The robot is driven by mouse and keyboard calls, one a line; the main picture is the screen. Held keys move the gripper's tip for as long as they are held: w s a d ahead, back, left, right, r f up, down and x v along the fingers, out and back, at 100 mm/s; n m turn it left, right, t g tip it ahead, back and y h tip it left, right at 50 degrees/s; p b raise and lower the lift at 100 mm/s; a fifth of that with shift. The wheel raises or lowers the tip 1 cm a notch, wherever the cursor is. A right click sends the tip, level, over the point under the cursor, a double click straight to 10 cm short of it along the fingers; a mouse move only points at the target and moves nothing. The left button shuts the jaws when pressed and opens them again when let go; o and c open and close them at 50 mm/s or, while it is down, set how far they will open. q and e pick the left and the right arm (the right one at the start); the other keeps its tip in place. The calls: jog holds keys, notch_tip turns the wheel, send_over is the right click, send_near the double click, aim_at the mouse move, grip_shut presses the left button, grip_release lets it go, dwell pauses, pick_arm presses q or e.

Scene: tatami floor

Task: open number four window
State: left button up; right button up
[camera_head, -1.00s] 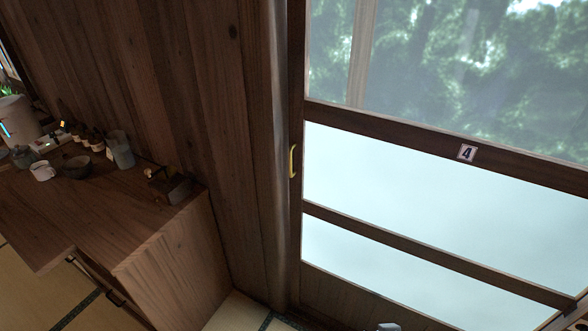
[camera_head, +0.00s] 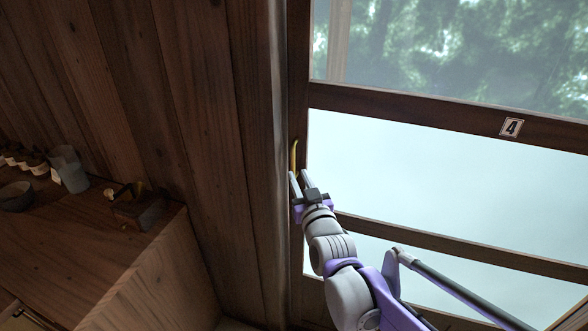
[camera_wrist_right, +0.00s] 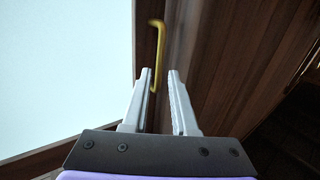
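The number four window (camera_head: 430,155) is a dark wood frame with glass panes and a "4" label (camera_head: 511,127) on its rail. Its left edge meets the wooden post, so it looks closed. A yellow handle (camera_head: 294,157) is fixed upright on its left stile. My right gripper (camera_head: 300,176) is just below the handle, with its fingers pointing up at it. In the right wrist view the handle (camera_wrist_right: 156,50) stands ahead of the open fingers (camera_wrist_right: 163,76), its lower end close to the left fingertip; contact cannot be told. My left gripper is not in view.
A wooden cabinet (camera_head: 150,280) stands at the lower left. On it are a grey cup (camera_head: 70,170), a dark bowl (camera_head: 16,196) and a small dark box (camera_head: 138,208). A plank wall (camera_head: 180,110) runs between the cabinet and the window.

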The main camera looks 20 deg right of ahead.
aim_at(294, 164)
jog(key=w, duration=0.5)
jog(key=shift+w, duration=0.1)
grip_shut()
dwell(1.3)
